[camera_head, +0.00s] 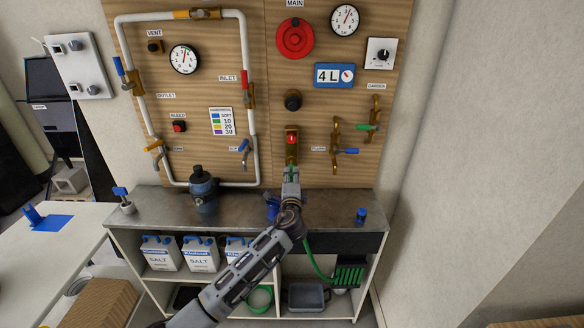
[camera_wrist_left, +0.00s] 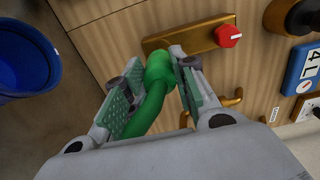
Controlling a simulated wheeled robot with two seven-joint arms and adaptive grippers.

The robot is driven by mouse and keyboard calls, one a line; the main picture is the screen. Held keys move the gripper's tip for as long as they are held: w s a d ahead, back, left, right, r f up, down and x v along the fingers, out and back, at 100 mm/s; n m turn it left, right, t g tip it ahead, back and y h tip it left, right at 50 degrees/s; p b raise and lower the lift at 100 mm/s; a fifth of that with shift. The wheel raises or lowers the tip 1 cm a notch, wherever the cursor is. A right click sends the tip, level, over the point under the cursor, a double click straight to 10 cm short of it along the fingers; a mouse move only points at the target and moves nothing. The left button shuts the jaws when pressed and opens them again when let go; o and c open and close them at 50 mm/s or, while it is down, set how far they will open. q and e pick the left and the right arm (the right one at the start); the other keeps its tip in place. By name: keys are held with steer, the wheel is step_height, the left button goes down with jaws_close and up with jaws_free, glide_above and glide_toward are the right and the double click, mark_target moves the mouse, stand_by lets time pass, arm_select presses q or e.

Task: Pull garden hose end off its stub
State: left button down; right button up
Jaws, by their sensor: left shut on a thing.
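The green garden hose end (camera_wrist_left: 158,68) sits between the fingers of my left gripper (camera_wrist_left: 152,88) in the left wrist view, and the gripper is shut on it. The hose tip is close to the brass plate (camera_wrist_left: 190,38) with the red knob (camera_wrist_left: 229,36). The stub itself is hidden, so I cannot tell whether the end is still on it. In the head view, my left gripper (camera_head: 291,176) is just below the brass plate (camera_head: 292,155). The green hose (camera_head: 313,260) hangs down behind my arm to the lower right. My right gripper is not in view.
The wooden panel (camera_head: 330,110) carries several pipes, gauges and valves. Brass taps (camera_head: 336,145) are right of my gripper. A grey bench (camera_head: 330,205) lies below, with a blue container (camera_head: 272,207) behind my arm and a dark bottle (camera_head: 203,190) to the left.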

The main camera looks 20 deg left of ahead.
arm_select(q)
steer(key=shift+p+v, duration=0.35)
steer(key=shift+v, duration=1.25)
